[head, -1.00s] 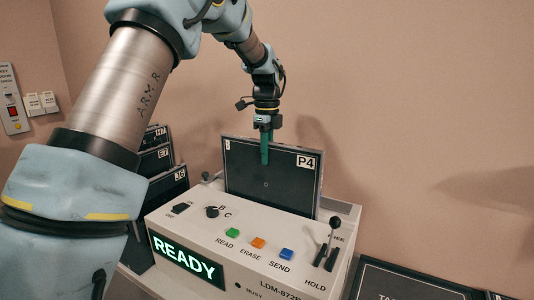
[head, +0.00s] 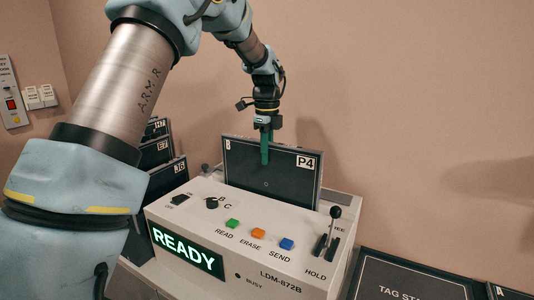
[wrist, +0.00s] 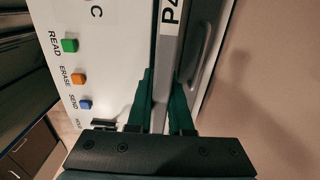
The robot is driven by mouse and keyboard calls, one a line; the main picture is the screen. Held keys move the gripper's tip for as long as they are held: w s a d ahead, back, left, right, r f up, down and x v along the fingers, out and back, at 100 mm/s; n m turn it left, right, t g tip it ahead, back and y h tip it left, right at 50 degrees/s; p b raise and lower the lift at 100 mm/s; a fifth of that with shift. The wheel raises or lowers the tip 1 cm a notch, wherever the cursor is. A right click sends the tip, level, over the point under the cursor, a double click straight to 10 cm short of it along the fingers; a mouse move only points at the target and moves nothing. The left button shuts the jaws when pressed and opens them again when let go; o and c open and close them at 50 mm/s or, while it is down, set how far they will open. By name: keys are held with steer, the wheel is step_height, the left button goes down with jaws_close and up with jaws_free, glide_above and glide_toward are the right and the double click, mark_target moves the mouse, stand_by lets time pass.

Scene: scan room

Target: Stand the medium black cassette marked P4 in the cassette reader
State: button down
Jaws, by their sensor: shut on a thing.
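The black cassette marked P4 (head: 285,174) stands upright at the back of the cassette reader (head: 170,214). Its lower edge is hidden behind the reader's front panel, so I cannot tell how deep it sits. My gripper (head: 265,150) is shut on the cassette's top edge from above, with one green finger down its front face. In the wrist view, the green fingers (wrist: 160,100) lie on either side of the cassette's edge (wrist: 166,62), with part of the P4 label at the top. The reader's display reads READY.
Other black cassettes (head: 166,181) marked J6, E7 and H7 stand to the left behind my arm. The reader's top has coloured buttons (head: 258,233), a knob (head: 211,203) and a lever (head: 334,213). A dark tag panel (head: 405,283) lies at right.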

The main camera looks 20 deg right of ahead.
steer(key=shift+f, duration=0.15)
steer(key=c, duration=0.7)
jaws_free()
steer(key=shift+c, duration=0.2)
steer(key=shift+f, duration=0.15)
step_height(320, 180, up, 11)
steer(key=shift+b, duration=1.2)
